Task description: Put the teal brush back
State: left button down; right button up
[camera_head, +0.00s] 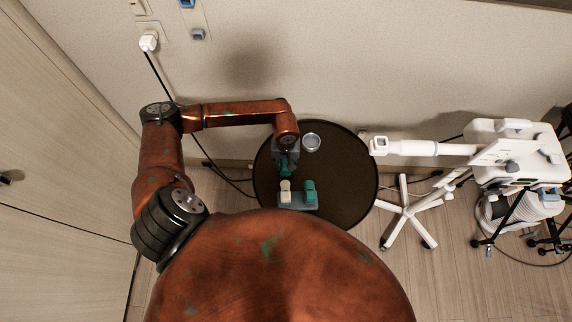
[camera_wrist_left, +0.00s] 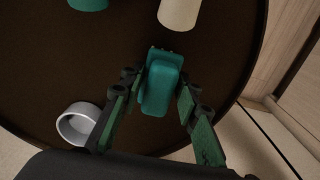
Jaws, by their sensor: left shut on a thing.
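My left gripper (camera_head: 285,164) is over the left part of a round dark table and is shut on a teal brush (camera_wrist_left: 161,88). In the left wrist view the brush sits between the two fingers of the gripper (camera_wrist_left: 158,100). In the head view the arm and gripper partly hide it. A blue-grey holder (camera_head: 298,207) is on the table's near side, with a cream piece (camera_head: 285,190) at its left and another teal piece (camera_head: 310,190) at its right. The cream piece (camera_wrist_left: 180,12) and the teal piece (camera_wrist_left: 88,4) also show at the top of the wrist view, cut off.
A round metal dish (camera_head: 311,143) stands on the dark table (camera_head: 350,180), right of my gripper; it shows at lower left in the wrist view (camera_wrist_left: 78,124). The table's right part is clear. A white wheeled stand (camera_head: 410,210) with an arm stands to the right.

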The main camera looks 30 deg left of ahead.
pick_arm(q)
jog(key=shift+f, duration=0.25)
dwell(0.7)
jog(key=shift+f+b, duration=0.35)
jog(key=shift+b, duration=0.2)
jog(key=c, duration=1.4)
grip_release()
jog(key=shift+r, duration=0.1)
